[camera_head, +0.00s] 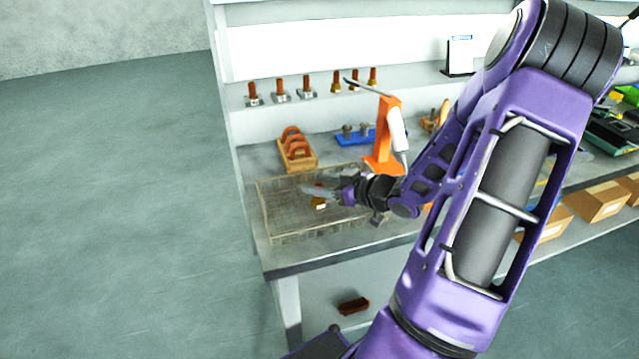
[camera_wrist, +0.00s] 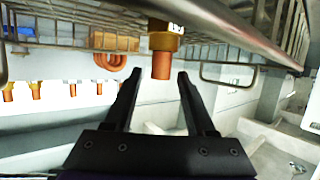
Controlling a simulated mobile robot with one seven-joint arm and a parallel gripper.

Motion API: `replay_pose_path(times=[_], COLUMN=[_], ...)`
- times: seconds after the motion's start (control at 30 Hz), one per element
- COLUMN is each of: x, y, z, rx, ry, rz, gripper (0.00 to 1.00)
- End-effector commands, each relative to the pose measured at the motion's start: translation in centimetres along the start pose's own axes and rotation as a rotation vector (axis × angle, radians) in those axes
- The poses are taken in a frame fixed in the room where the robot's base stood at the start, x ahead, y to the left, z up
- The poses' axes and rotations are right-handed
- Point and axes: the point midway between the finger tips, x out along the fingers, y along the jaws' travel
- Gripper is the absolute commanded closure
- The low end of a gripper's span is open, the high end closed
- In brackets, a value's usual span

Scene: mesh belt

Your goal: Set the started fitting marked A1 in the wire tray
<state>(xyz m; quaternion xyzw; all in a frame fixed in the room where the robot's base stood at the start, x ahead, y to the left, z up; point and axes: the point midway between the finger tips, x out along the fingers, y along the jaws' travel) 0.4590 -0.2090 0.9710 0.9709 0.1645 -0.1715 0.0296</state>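A fitting with a brass collar and copper tube (camera_wrist: 161,62) stands in the wire tray (camera_wrist: 225,50). In the head view its brass part (camera_head: 318,204) shows inside the wire tray (camera_head: 275,238), near the middle. A small pale tag is on its collar in the wrist view, but I cannot read its mark. My gripper (camera_wrist: 159,72) is open, its two fingers apart with the copper end between or just beyond their tips. Gaps show on both sides of the tube. In the head view my gripper (camera_head: 318,190) is low over the tray and partly covers the fitting.
Several copper-topped fittings (camera_head: 281,90) stand on the shelf behind. A wooden rack with copper bends (camera_head: 298,152), an orange stand (camera_head: 386,135) and a blue holder (camera_head: 357,137) are behind the tray. A brown piece (camera_head: 353,306) lies below the bench.

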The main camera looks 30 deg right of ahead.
Motion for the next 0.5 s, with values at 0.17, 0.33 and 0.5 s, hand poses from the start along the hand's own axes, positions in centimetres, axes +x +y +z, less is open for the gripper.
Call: replay_pose_path(times=[0.17,0.33,0.5], x=[0.0,-1.2,-4.6], y=[0.0,0.1,0.1], z=[-0.1,-0.4,-0.5], rx=[0.0,-0.002,-0.002], ry=[0.0,0.0,-0.001], rz=[0.0,0.003,0.005], gripper=[0.44,0.44,0.44])
